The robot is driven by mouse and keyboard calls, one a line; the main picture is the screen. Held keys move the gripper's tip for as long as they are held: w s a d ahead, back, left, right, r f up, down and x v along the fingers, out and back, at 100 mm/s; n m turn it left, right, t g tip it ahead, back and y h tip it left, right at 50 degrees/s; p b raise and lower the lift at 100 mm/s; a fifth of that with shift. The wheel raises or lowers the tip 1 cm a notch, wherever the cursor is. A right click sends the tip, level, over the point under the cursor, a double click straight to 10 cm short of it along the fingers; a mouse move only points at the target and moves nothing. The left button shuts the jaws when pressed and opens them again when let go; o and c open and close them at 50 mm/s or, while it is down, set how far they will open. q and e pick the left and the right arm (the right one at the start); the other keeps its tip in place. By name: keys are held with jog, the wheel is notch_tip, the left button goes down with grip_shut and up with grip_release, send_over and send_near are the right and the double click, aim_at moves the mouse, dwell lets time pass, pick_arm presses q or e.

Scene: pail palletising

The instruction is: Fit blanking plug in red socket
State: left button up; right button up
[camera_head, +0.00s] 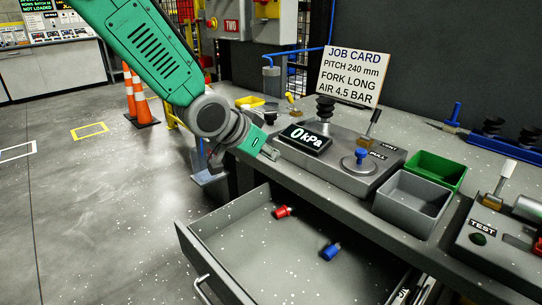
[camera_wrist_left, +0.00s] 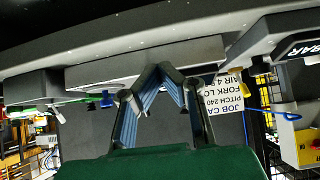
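A small red cylindrical piece (camera_head: 282,211) lies toward the back of the open grey drawer (camera_head: 240,262). A small blue cylindrical piece (camera_head: 331,251) lies nearer its right side. I cannot tell whether either is the blanking plug. A red part (camera_head: 520,242) shows at the right edge, on the unit marked TEST; I cannot tell whether it is the red socket. My left gripper (camera_head: 268,152) is over the bench's front edge, above and behind the drawer, clear of both pieces. In the left wrist view its fingertips (camera_wrist_left: 162,70) come together with nothing seen between them. My right gripper is out of view.
On the bench stand a grey unit (camera_head: 345,172) with a 0 kPa display and blue knob, a job card (camera_head: 352,77), a grey bin (camera_head: 411,203) and a green bin (camera_head: 436,168). Orange cones (camera_head: 140,98) stand on the floor at left.

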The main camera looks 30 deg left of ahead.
pick_arm(q)
jog(key=o, duration=1.7)
jog(key=shift+d, duration=0.15)
jog(key=shift+o, duration=0.2)
jog(key=shift+r, duration=0.1)
